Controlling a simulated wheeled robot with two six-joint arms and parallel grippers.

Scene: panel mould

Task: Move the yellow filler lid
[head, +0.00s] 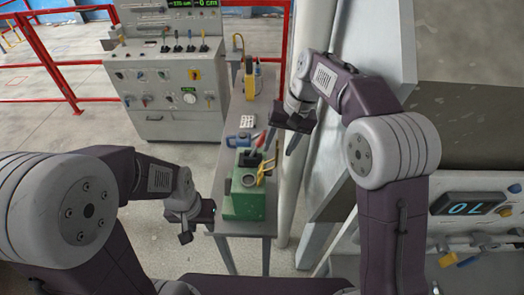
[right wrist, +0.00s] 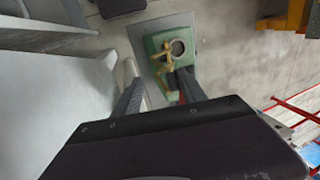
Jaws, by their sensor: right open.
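The yellow filler lid (head: 265,170) is at the right side of a green box (head: 243,207) on a narrow grey bench. It also shows in the right wrist view (right wrist: 167,54), beside the box's round opening (right wrist: 178,47). My right gripper (head: 281,143) is open and empty above the bench, behind and above the lid. In the right wrist view its two fingers (right wrist: 155,92) point toward the box, apart from the lid. My left gripper (head: 198,228) hangs left of the box, away from the lid; its jaw opening is unclear.
A blue tool (head: 238,142) and a red-handled one lie behind the box. A white pad (head: 247,121) and a yellow item (head: 249,83) stand further back. A control console (head: 168,85) is left; a pale pillar and slanted panel crowd the right.

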